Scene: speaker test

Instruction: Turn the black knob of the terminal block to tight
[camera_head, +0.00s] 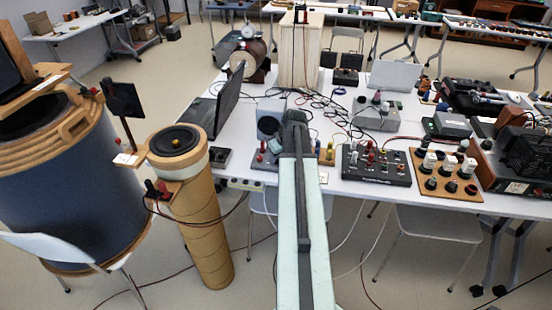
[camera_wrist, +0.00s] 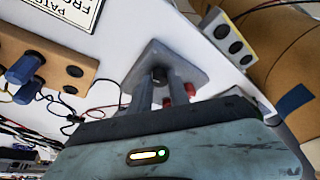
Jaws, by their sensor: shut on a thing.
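In the wrist view, the grey terminal block (camera_wrist: 187,62) is a flat plate on the white table, seen past my gripper's fingers. Its black knob (camera_wrist: 159,73) sits between the fingertips of my gripper (camera_wrist: 160,82), which is shut on it. The fingers partly hide the knob, and its turn angle cannot be told. Red knobs (camera_wrist: 190,90) stand close beside the right finger. In the head view, the terminal block (camera_head: 262,162) shows in part left of my arm's end; my arm hides the black knob and the fingertips.
A wooden board with blue knobs (camera_wrist: 23,69) lies left in the wrist view, and a white socket strip (camera_wrist: 229,39) upper right. In the head view, a cardboard tube (camera_head: 196,225) stands left, a black box with knobs (camera_head: 376,166) right. Loose cables cross the table.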

